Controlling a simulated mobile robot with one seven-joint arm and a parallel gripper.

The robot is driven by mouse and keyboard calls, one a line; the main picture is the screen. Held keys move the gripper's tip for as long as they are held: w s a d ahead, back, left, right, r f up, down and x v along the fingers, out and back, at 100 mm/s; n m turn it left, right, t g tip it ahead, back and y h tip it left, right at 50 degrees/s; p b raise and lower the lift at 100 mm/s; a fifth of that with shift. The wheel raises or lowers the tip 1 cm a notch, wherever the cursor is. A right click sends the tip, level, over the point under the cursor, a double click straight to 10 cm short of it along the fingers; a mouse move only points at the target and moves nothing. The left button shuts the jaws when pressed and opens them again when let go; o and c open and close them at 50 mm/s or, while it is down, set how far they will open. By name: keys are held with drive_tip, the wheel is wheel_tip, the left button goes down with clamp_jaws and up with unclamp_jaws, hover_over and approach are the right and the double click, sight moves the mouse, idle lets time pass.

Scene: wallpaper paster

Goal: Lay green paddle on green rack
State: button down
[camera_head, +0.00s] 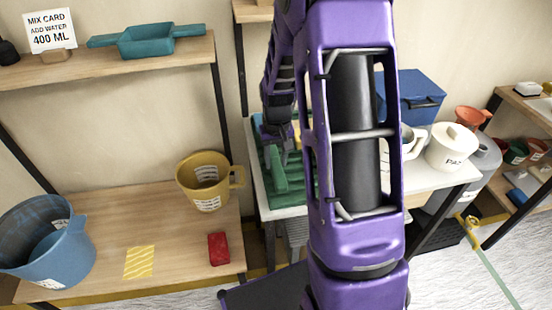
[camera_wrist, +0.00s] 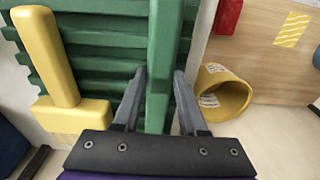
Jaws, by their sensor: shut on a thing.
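My gripper (camera_wrist: 160,80) is shut on the green paddle (camera_wrist: 163,40), whose long bar runs between the fingers in the wrist view. In the head view the green paddle (camera_head: 278,170) hangs below my gripper (camera_head: 277,140), over or against the ribbed green rack (camera_head: 299,190). The green rack (camera_wrist: 105,50) lies left of the paddle in the wrist view. I cannot tell whether paddle and rack touch. A yellow paddle (camera_wrist: 50,60) lies on the rack's left part. My arm hides much of the rack in the head view.
A yellow bucket (camera_head: 204,183), a red block (camera_head: 218,248) and a blue bucket (camera_head: 52,240) stand on the wooden shelf to the left. A blue box (camera_head: 412,97) and a white lidded pot (camera_head: 452,148) stand right of my arm on the white table.

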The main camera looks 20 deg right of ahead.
drive_tip(key=shift+c, duration=1.8)
unclamp_jaws()
wheel_tip(320, 180, up, 17)
drive_tip(key=s+p, duration=0.1)
drive_tip(key=p, duration=0.2)
drive_tip(key=shift+s+a+r, duration=0.15)
drive_tip(key=shift+s+r, duration=0.05)
